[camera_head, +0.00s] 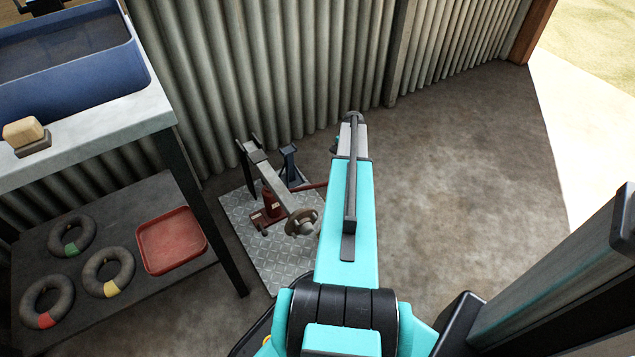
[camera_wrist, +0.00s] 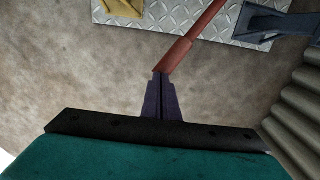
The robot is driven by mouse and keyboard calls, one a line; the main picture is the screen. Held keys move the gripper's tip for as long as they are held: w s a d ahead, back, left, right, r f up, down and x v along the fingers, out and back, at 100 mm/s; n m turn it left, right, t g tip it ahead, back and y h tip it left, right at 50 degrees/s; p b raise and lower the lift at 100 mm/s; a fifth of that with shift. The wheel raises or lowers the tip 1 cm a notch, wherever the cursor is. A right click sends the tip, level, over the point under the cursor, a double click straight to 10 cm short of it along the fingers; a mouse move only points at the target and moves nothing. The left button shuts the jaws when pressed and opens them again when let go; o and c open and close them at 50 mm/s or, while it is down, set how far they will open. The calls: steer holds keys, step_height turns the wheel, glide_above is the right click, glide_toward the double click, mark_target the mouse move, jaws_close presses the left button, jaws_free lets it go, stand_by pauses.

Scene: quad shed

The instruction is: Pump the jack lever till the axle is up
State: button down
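The red jack (camera_head: 271,201) stands on a checkered metal plate under a grey axle (camera_head: 279,187) with a round hub (camera_head: 302,222) at its near end. The red jack lever (camera_head: 310,186) runs right from the jack and passes behind my arm; in the wrist view the lever (camera_wrist: 180,52) slants down to my fingertips. My gripper (camera_wrist: 160,80) has its dark fingers close together at the lever's free end and appears shut on it. In the head view my arm hides the gripper. The gap between axle and jack top is too small to judge.
A dark blue jack stand (camera_head: 289,167) is on the checkered plate (camera_head: 272,255), behind the jack; it also shows in the wrist view (camera_wrist: 270,22). A bench with a blue bin (camera_head: 75,85) and lower shelf is left. Corrugated wall (camera_head: 300,70) is behind; floor at right is clear.

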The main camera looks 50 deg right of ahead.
steer(key=shift+f+b, duration=0.55)
steer(key=shift+f, duration=1.95)
steer(key=shift+r, duration=0.15)
steer(key=shift+r+p, duration=2.95)
steer(key=shift+r, duration=1.35)
steer(key=shift+f, duration=0.1)
